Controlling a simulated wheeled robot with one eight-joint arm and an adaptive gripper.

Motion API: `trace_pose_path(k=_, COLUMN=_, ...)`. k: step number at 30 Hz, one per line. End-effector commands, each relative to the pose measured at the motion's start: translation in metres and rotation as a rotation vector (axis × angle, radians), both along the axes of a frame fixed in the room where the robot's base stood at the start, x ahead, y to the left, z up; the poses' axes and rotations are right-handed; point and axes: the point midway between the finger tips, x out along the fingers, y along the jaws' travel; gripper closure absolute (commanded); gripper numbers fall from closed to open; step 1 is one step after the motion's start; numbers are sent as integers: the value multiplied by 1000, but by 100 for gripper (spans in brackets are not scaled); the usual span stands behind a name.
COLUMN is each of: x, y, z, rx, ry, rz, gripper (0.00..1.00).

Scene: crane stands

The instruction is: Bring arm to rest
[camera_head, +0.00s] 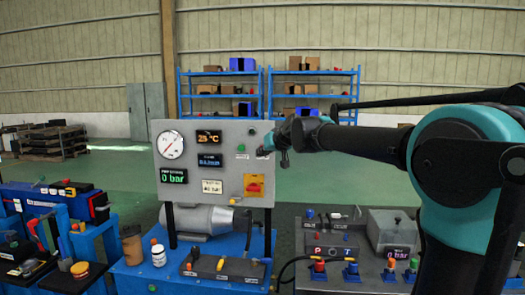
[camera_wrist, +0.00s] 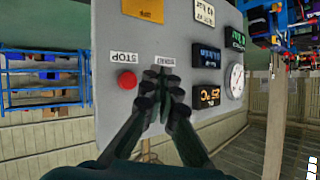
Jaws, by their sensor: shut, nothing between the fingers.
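My arm reaches in from the right in the head view, with my gripper (camera_head: 284,152) at the right edge of the grey control panel (camera_head: 222,130). In the wrist view the picture is upside down. There my gripper (camera_wrist: 160,80) is shut and empty, with its fingertips in front of the panel (camera_wrist: 112,48), just under a small label. The red STOP button (camera_wrist: 127,79) is just left of the fingers. A green button (camera_head: 241,148) shows in the head view; in the wrist view the fingers hide the spot below the label. I cannot tell whether the fingertips touch the panel.
The panel has a round gauge (camera_head: 170,145) and a yellow-red switch (camera_head: 254,185). A blue bench (camera_head: 135,276) with a motor (camera_head: 205,219) stands below. A grey hydraulic unit (camera_head: 345,275) with a box (camera_head: 393,229) stands at right. Blue shelves (camera_head: 221,98) are far behind.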

Motion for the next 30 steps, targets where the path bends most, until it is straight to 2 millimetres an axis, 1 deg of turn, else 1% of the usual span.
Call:
trace_pose_path(k=9, x=-1, y=-2, z=-3, rx=-2, ry=2, rz=-1, gripper=100)
trace_pose_path(k=11, x=-4, y=-8, z=-10, rx=-9, ry=12, rz=-5, gripper=100)
trace_pose_path(k=13, x=-12, y=-21, z=-28, rx=-26, ry=33, rz=-16, gripper=100)
trace_pose_path(k=14, x=-17, y=-29, z=-39, rx=-34, ry=47, rz=-22, gripper=100)
trace_pose_path(k=17, x=-42, y=-62, z=-84, rx=-76, ry=105, rz=-49, gripper=100)
trace_pose_path(k=18, x=-54, y=-76, z=-104, rx=-94, ry=133, rz=-62, gripper=100)
trace_pose_path(k=20, x=-74, y=-98, z=-135, rx=-121, ry=174, rz=-85, gripper=100)
trace_pose_path(k=21, x=-88, y=-113, z=-154, rx=-138, ry=202, rz=-102, gripper=100)
trace_pose_path(k=23, x=-110, y=-134, z=-183, rx=-165, ry=244, rz=-125, gripper=100)
trace_pose_path(k=24, x=-126, y=-147, z=-202, rx=-181, ry=272, rz=-144, gripper=100)
trace_pose_path(k=26, x=-150, y=-167, z=-230, rx=-206, ry=315, rz=-172, gripper=100)
trace_pose_path(k=27, x=-167, y=-180, z=-248, rx=-222, ry=344, rz=-192, gripper=100)
trace_pose_path(k=29, x=-194, y=-199, z=-274, rx=-246, ry=385, rz=-223, gripper=100)
trace_pose_path(k=30, x=-212, y=-211, z=-291, rx=-260, ry=414, rz=-244, gripper=100)
